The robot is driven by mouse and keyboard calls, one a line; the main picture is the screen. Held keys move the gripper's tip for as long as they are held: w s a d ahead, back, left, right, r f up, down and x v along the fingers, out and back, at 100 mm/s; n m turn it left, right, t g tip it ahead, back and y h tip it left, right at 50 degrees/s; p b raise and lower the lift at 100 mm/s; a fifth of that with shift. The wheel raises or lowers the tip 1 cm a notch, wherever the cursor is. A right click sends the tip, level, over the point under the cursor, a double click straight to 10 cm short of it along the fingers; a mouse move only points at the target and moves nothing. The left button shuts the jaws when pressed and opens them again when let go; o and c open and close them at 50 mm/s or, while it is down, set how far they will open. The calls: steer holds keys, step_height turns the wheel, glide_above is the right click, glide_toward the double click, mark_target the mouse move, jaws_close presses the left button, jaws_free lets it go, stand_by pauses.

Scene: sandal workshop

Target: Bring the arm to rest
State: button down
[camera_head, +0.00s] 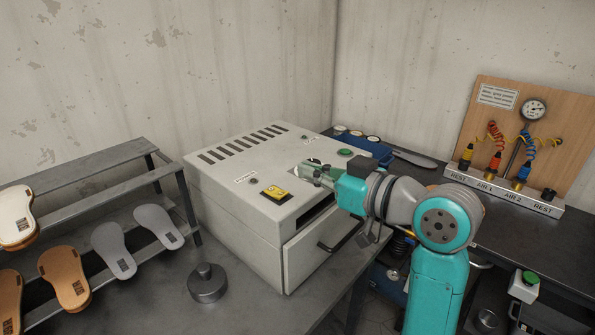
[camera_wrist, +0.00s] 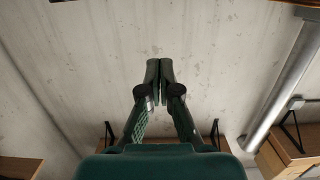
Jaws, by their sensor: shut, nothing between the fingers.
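My gripper (camera_wrist: 159,64) is shut and empty in the wrist view, its two dark green fingers meeting at the tips against a stained pale wall. In the head view my gripper (camera_head: 308,169) is at the end of my teal and grey arm, pointing left. It appears above or in front of the top right part of the white machine (camera_head: 238,221); I cannot tell whether it touches it. My arm hides part of the machine's right side and some of the bench behind.
A rack (camera_head: 90,161) with several sandal soles stands at left. A dark round weight (camera_head: 207,282) sits on the bench before the machine. A wooden board with a gauge (camera_head: 535,109) and coiled air hoses stands at right. A blue tray (camera_head: 365,146) lies behind my arm.

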steer(key=shift+s+d+r, duration=0.1)
steer(key=shift+s+d, duration=0.05)
steer(key=d+f+m, duration=0.1)
steer(key=f, duration=0.2)
steer(key=f+m+t+h, duration=0.1)
steer(key=f, duration=0.2)
steer(key=d+f+m+t, duration=0.1)
steer(key=f, duration=0.3)
steer(key=shift+d+h, duration=0.3)
steer(key=s+d+f+m+t+h, duration=0.1)
steer(key=s+d+f+m+h, duration=0.4)
steer(key=s+f, duration=0.65)
steer(key=s+d+f+m+t+h, duration=0.25)
steer(key=s+d+f, duration=0.5)
steer(key=f, duration=0.65)
steer(key=s+d+h, duration=0.2)
steer(key=s, duration=1.1)
steer(key=s+d+h, duration=0.2)
steer(key=s, duration=1.1)
steer(key=shift+r+g, duration=0.35)
steer(key=shift+g, duration=0.1)
